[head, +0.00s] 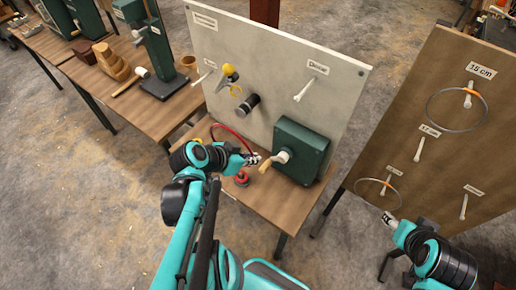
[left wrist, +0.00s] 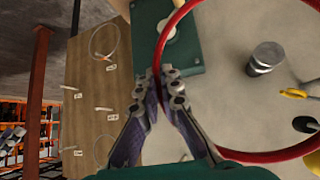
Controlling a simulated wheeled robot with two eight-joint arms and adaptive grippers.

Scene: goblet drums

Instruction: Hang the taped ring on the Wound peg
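A red ring (head: 232,129) is in my left gripper (head: 252,159), in front of the pale board. In the left wrist view the red ring (left wrist: 256,156) is large and passes between the fingertips of my left gripper (left wrist: 160,74), which are closed on its rim. I take it for the taped ring; the tape is not clear. The pale board (head: 262,42) bears white pegs, one at upper right (head: 304,89) and one at left (head: 201,80), under small labels. I cannot read surely which says Wound. My right gripper (head: 388,217) is near the brown board's lower left; its fingers are unclear.
A green box (head: 302,150) with a crank handle stands before the pale board, close to my left gripper. A dark cylinder (head: 246,106) juts from the board. The brown board (head: 440,60) holds thin rings on pegs. Left tables carry wooden pieces and a mallet (head: 130,83).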

